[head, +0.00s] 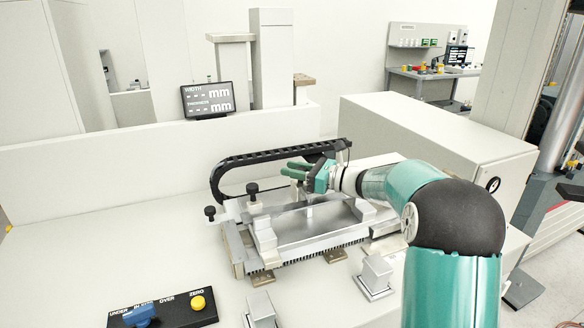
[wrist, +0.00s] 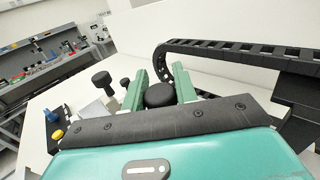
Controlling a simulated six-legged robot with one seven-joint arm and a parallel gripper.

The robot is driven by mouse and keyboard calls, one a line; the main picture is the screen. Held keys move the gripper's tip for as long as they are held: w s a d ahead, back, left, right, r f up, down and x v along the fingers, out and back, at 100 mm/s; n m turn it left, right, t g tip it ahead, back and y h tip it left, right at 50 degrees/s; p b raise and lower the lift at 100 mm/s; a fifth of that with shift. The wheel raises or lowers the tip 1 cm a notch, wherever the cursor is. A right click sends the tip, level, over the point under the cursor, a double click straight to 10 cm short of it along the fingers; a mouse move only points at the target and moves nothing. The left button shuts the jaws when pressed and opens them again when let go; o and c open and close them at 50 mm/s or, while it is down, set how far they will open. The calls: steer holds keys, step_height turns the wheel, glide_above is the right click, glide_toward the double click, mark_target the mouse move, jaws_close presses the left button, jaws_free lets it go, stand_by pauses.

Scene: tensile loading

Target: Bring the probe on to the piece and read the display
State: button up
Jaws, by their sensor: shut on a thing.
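The measuring fixture (head: 300,232) stands on the white bench, a silver frame with a flat plate and end blocks. My gripper (head: 293,170) is above its far side. In the wrist view, its green fingers (wrist: 160,88) are shut on a round black knob (wrist: 160,96), which I take to be the probe's. The fingers hide this knob in the head view. A short metal stem (head: 309,208) shows below the gripper; whether it touches the piece cannot be told. The piece is not clearly distinct from the fixture. The display (head: 208,99) shows WIDTH and THICKNESS with dashes before mm.
A black cable chain (head: 250,157) curves behind the fixture. Two black knobs (head: 253,188) (head: 210,212) stand at its left end. A panel (head: 170,316) with a yellow ZERO button (head: 199,303) and blue part lies front left. Small metal blocks (head: 375,274) stand in front.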

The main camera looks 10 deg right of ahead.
steer(key=shift+f, duration=0.1)
steer(key=shift+s, duration=0.1)
steer(key=o, duration=0.9)
steer(key=shift+s+r, duration=0.15)
steer(key=shift+r, duration=0.05)
steer(key=shift+w+f, duration=0.15)
steer(key=shift+w, duration=0.05)
steer(key=v, duration=1.3)
steer(key=shift+s+d, duration=0.25)
steer(key=shift+d, duration=0.1)
